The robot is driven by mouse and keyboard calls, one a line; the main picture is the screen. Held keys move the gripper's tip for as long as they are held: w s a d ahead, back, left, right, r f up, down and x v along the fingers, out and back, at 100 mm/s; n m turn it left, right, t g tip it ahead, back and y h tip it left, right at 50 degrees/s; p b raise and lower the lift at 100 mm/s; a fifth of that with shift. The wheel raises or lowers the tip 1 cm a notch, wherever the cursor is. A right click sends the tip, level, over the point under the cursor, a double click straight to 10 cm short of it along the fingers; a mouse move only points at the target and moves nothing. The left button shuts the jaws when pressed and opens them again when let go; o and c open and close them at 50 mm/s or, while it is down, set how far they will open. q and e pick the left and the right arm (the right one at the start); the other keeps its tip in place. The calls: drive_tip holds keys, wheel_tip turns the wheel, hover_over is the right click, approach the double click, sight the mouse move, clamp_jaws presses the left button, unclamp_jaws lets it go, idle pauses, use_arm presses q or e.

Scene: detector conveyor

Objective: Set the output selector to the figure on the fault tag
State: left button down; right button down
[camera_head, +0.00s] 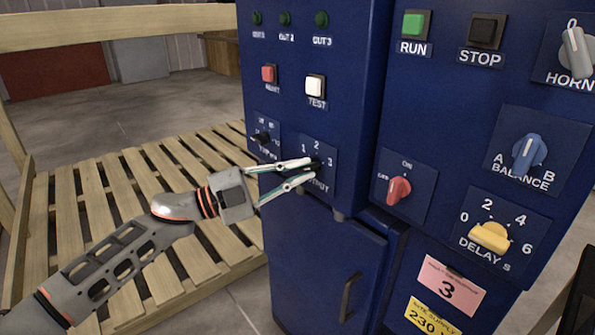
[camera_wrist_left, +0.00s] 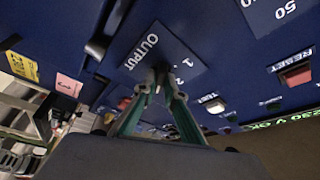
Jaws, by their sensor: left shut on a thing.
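The output selector (camera_head: 318,163) is a small dark knob on a blue plate marked 1, 2 and 3. The plate (camera_wrist_left: 167,48) also shows in the left wrist view, with the word OUTPUT. My left gripper (camera_head: 313,167) reaches in from the left and is shut on the knob; it also shows in the left wrist view (camera_wrist_left: 160,86). The fingertips cover most of the knob, so I cannot tell which figure it points to. The pink fault tag (camera_head: 448,288) at the lower right of the cabinet reads 3. My right gripper is not in view.
The TEST button (camera_head: 315,86) and a red button (camera_head: 269,73) sit above the selector. A small dark selector (camera_head: 262,138) is close on its left. A red knob (camera_head: 398,190) is to the right. A cabinet door handle (camera_head: 350,297) juts out below. A wooden pallet (camera_head: 190,165) lies behind my arm.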

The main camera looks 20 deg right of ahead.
use_arm(q)
drive_tip(key=shift+d+r, duration=0.1)
drive_tip(key=shift+r, duration=0.15)
drive_tip(key=c, duration=2.1)
unclamp_jaws()
drive_tip(key=shift+d+f, duration=0.1)
drive_tip(key=shift+a+f, duration=0.15)
drive_tip(key=shift+a, duration=0.05)
drive_tip(key=a+f, duration=0.2)
drive_tip(key=a, duration=0.9)
drive_tip(key=shift+a, duration=0.25)
